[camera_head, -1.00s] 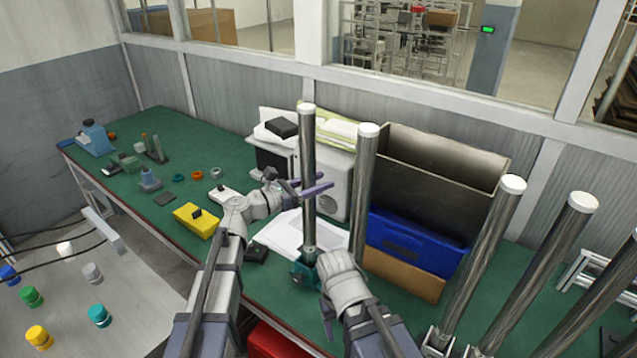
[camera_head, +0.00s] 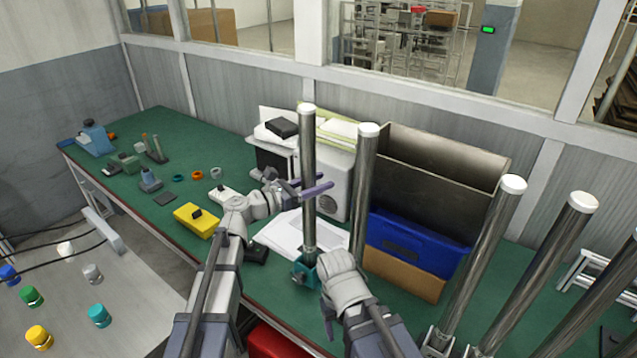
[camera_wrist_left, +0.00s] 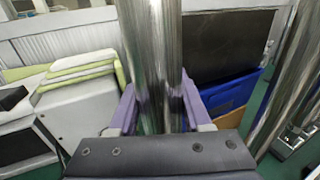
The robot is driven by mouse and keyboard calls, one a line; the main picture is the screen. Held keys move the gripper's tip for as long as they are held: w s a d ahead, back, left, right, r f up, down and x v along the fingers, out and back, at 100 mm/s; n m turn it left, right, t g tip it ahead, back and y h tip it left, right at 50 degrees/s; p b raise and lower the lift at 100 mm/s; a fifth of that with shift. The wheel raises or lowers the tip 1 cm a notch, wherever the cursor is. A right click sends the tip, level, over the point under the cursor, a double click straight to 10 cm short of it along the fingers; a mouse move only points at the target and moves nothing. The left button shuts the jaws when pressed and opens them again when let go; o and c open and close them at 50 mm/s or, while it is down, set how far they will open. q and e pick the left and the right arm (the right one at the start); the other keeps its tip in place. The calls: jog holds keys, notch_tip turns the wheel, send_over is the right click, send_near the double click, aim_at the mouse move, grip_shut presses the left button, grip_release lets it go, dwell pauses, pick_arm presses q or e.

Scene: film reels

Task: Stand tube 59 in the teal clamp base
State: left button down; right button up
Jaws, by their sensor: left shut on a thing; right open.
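A tall shiny metal tube (camera_head: 309,150) with a white cap stands about upright, its lower end at the teal clamp base (camera_head: 303,272) on the green bench. Whether it is fully seated cannot be made out. No number is legible. My left gripper (camera_head: 308,187) is shut on the tube around mid-height; the left wrist view shows the same tube (camera_wrist_left: 155,60) between its purple fingers. My right gripper (camera_head: 322,268) is open close beside the right of the base; its fingers are mostly hidden.
Another capped tube (camera_head: 364,180) stands just right, with more tubes (camera_head: 480,260) farther right. A blue bin (camera_head: 412,245) and an open dark box (camera_head: 440,180) stand behind. A yellow case (camera_head: 196,219) and small parts lie left.

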pick_arm(q)
jog(key=shift+f+b, duration=0.6)
jog(key=c, duration=0.6)
grip_release()
jog(key=shift+v, duration=5.5)
jog(key=s+d+f+m+g+y, duration=0.5)
jog(key=s+d+f+m+g, duration=0.3)
jog(key=s+d+f+m, duration=0.4)
jog(key=s+a+f+m+y, duration=0.3)
jog(key=m+y, duration=0.1)
jog(key=m, duration=0.1)
jog(key=s+a+f+m+g+y, duration=0.1)
jog(key=s+a+f+m+y, duration=0.2)
jog(key=m, duration=0.2)
jog(key=s+a+f+m+y, duration=0.3)
jog(key=s+m+y, duration=0.1)
jog(key=m, duration=0.2)
jog(key=shift+s+a+f+g+y, duration=0.1)
jog(key=shift+f+g+y, duration=0.2)
jog(key=shift+f+g, duration=0.1)
